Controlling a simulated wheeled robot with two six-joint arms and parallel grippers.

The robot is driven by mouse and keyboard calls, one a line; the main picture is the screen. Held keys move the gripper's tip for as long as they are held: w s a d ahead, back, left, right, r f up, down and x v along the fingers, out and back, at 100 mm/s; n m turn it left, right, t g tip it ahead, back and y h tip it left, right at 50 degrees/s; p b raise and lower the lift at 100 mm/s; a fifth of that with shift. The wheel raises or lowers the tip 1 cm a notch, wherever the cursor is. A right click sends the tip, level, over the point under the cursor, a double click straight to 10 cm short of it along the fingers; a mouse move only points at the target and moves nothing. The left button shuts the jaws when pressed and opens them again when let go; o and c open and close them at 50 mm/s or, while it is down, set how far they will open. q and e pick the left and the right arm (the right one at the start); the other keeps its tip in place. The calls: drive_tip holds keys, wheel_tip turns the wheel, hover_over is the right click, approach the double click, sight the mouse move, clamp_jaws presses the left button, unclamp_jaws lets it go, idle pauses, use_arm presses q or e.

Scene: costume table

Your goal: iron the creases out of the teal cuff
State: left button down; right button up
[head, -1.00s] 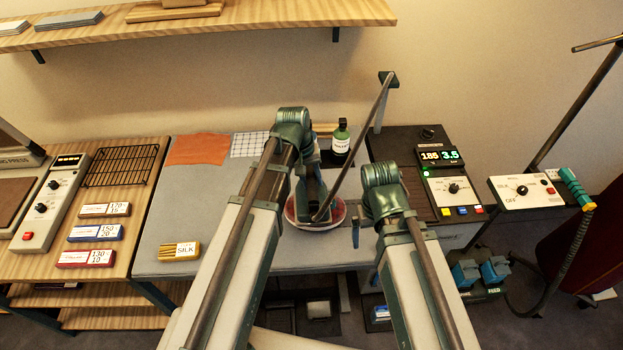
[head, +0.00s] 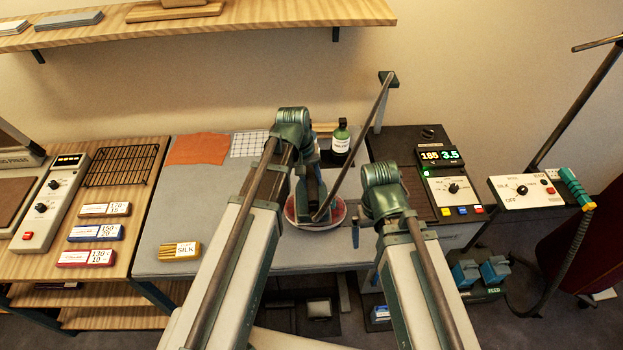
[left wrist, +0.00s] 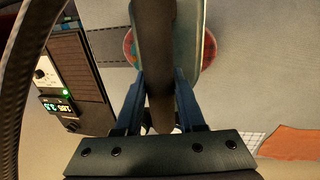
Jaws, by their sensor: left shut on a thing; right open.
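My left gripper (left wrist: 158,92) is shut on the dark handle (left wrist: 160,60) of an iron (left wrist: 203,22) with a grey-teal body. In the head view the iron (head: 312,185) is partly hidden by my left arm. It is over a round, pinkish-red rimmed piece (head: 336,218) on the grey work table (head: 200,267); whether it touches cannot be told. The red rim also shows on both sides of the iron in the left wrist view (left wrist: 129,50). I cannot make out the teal cuff. My right gripper (head: 356,236) is open, right of the round piece, mostly hidden by its arm.
An orange cloth (head: 198,149), a checked cloth (head: 250,143) and a dark green bottle (head: 341,141) are at the back. A SILK block (head: 180,250) lies at the front left. A lit control unit (head: 452,183) is right. A slanted dark rod (head: 362,128) crosses above the table.

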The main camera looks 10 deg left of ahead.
use_arm(q)
drive_tip(key=shift+r, duration=0.1)
drive_tip(key=shift+r+p, duration=0.45)
drive_tip(key=shift+p, duration=0.15)
wheel_tip(320, 180, up, 4)
drive_tip(key=p, duration=0.4)
idle(0.5)
